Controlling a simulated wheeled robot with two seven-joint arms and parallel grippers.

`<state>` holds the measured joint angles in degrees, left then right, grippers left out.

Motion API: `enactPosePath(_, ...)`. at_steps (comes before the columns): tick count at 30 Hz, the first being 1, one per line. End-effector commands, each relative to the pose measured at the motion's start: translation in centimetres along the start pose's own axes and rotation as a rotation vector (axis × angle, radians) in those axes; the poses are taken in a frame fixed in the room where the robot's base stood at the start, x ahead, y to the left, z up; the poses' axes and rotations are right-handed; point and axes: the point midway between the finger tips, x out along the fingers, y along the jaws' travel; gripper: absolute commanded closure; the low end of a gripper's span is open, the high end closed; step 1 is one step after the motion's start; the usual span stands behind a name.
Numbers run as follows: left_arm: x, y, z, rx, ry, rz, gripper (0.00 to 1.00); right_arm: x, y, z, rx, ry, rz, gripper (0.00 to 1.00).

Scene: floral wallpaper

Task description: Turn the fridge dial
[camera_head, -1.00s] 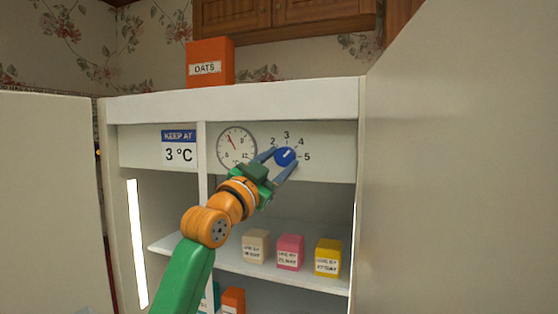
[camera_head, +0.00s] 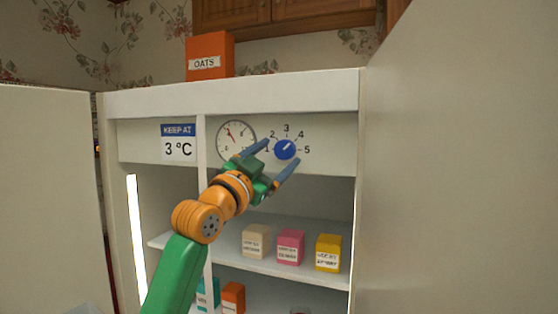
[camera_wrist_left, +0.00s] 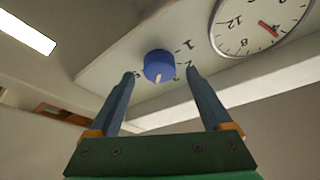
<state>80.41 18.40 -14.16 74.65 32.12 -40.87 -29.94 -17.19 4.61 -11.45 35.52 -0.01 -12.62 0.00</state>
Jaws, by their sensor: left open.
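The blue fridge dial (camera_head: 286,149) sits on the white panel at the top of the open fridge, with numbers 1 to 5 around it. Its white mark points up and to the right, between 3 and 4. My left gripper (camera_head: 282,153) is open, with its blue fingers spread below and to either side of the dial. In the left wrist view the dial (camera_wrist_left: 159,66) shows beyond and between the two fingertips (camera_wrist_left: 161,74), apparently free of them. A round gauge (camera_head: 236,141) with a red needle is left of the dial. A sign (camera_head: 178,142) reads "KEEP AT 3 °C". My right gripper is not in view.
Open fridge doors stand at the left (camera_head: 50,200) and right (camera_head: 460,180). A shelf (camera_head: 210,255) below holds a beige box (camera_head: 256,240), a pink box (camera_head: 291,246) and a yellow box (camera_head: 328,252). An orange oats box (camera_head: 209,56) stands on top.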

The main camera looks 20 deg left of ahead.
Motion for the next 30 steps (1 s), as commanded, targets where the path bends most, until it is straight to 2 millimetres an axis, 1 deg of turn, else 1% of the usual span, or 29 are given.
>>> enactPosePath(1, -1.6, 0.7, 1.1, 0.005, 0.004, -0.003, 0.17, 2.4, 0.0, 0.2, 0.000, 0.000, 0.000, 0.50)
enactPosePath(3, -3.2, 0.6, 1.0, 0.005, 0.004, -0.003, 0.17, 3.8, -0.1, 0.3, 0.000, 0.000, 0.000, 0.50)
enactPosePath(6, -4.9, 0.4, 0.8, 0.003, 0.003, -0.004, 0.17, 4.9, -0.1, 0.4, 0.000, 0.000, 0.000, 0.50)
enactPosePath(10, -5.7, 0.2, 0.4, 0.002, 0.000, -0.002, 0.17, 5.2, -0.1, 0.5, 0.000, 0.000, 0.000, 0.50)
enactPosePath(21, -5.7, 0.1, 0.2, 0.000, -0.001, -0.001, 0.17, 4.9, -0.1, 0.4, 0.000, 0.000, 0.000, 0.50)
enactPosePath(23, -5.5, 0.3, 0.8, -0.006, -0.012, 0.002, 0.17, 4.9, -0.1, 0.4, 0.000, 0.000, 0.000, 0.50)
enactPosePath(25, -4.8, 1.4, 3.6, -0.034, -0.060, 0.013, 0.17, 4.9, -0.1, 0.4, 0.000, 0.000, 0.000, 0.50)
enactPosePath(26, -4.5, 2.1, 5.7, -0.053, -0.095, 0.021, 0.17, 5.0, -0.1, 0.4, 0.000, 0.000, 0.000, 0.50)
enactPosePath(27, -4.1, 3.5, 9.0, -0.083, -0.153, 0.032, 0.17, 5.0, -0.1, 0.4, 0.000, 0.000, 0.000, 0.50)
enactPosePath(29, -3.9, 6.0, 15.0, -0.132, -0.256, 0.050, 0.17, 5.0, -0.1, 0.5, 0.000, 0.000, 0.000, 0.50)
enactPosePath(30, -4.3, 7.8, 19.0, -0.162, -0.326, 0.061, 0.17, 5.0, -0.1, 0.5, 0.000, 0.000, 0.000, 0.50)
